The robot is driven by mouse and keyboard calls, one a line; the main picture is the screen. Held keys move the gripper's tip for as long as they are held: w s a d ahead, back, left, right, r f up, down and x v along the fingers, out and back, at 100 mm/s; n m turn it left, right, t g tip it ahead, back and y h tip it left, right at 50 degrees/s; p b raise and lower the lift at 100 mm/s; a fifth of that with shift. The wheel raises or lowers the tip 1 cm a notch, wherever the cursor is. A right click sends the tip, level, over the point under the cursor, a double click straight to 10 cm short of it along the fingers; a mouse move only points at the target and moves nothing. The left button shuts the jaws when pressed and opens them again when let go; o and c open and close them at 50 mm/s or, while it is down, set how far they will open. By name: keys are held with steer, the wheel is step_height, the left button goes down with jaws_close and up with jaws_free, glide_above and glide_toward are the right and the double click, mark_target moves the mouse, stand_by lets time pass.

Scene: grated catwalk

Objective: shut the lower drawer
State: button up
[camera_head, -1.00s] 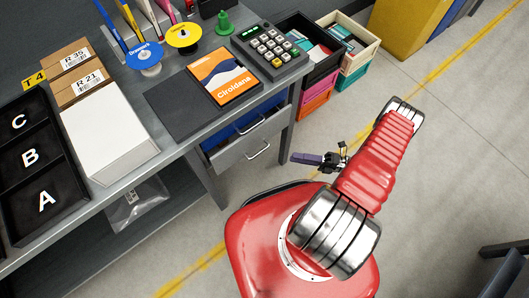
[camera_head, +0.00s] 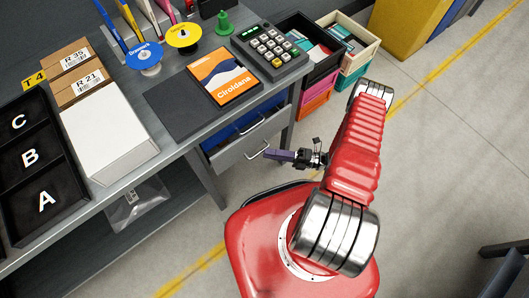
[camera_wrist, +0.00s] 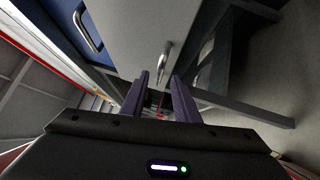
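The lower drawer (camera_head: 240,149) has a grey front that stands out from under the bench, past the blue-fronted drawer (camera_head: 232,130) above it. Its bar handle (camera_head: 258,151) faces me. In the wrist view the lower drawer's grey front (camera_wrist: 125,28) is ahead, with its handle (camera_wrist: 163,62) just beyond my fingertips; the blue front (camera_wrist: 62,25) is at upper left. My gripper (camera_head: 268,153) has purple fingers, close to the handle in the head view. In the wrist view my gripper (camera_wrist: 159,77) is open, with a gap between its fingers. Whether a fingertip touches the handle, I cannot tell.
The grey bench (camera_head: 185,148) carries a keypad device (camera_head: 271,46), an orange book (camera_head: 222,75), a white box (camera_head: 107,132) and a black lettered tray (camera_head: 75,190). Crates (camera_head: 318,88) stand beyond the drawers. The floor right of my arm is mostly clear.

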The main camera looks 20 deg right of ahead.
steer(key=shift+x, duration=1.45)
steer(key=shift+c, duration=0.3)
jaws_close()
steer(key=shift+f, duration=0.1)
